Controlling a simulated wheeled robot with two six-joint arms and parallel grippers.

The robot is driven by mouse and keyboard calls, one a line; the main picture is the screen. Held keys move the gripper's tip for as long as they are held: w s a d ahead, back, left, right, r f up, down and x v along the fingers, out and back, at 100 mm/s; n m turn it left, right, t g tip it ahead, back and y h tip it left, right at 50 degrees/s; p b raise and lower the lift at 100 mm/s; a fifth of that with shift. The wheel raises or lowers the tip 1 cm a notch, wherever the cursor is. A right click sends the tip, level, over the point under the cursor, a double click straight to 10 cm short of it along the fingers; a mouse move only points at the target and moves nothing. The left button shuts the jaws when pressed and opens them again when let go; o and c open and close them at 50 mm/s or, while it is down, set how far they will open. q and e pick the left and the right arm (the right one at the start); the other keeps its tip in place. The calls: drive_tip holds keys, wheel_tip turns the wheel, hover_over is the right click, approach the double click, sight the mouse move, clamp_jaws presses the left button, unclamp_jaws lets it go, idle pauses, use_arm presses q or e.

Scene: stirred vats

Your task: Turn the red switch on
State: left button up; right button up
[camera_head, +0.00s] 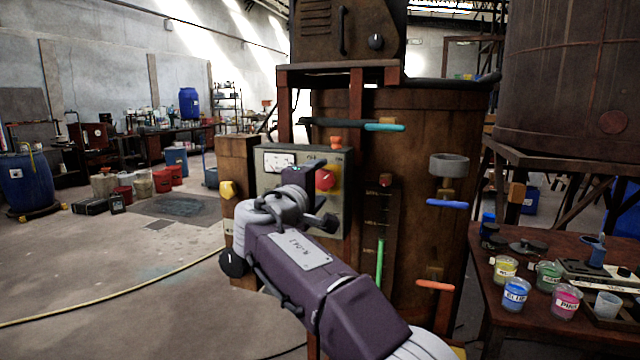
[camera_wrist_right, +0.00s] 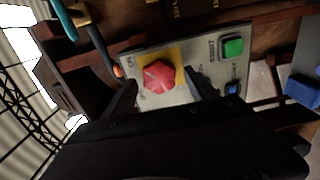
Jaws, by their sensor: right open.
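The red switch (camera_head: 325,180) is a knob on a yellow plate on the grey control panel (camera_head: 338,222). In the right wrist view the red switch (camera_wrist_right: 158,77) shows as a faceted knob on its yellow square. My right gripper (camera_wrist_right: 163,92) is open, with one dark finger on each side of the red switch in that view. I cannot tell whether the fingers touch it. In the head view my right gripper (camera_head: 305,195) is in front of the panel and hides part of it. My left gripper is not in view.
A green button (camera_wrist_right: 232,47) and a blue button (camera_wrist_right: 232,89) sit on the same panel. The brown vat (camera_head: 430,130) beside it carries coloured handles, including a blue one (camera_head: 446,204). A table with paint jars (camera_head: 515,294) stands at right. Open floor lies left.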

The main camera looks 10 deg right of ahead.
drive_tip(key=v, duration=0.8)
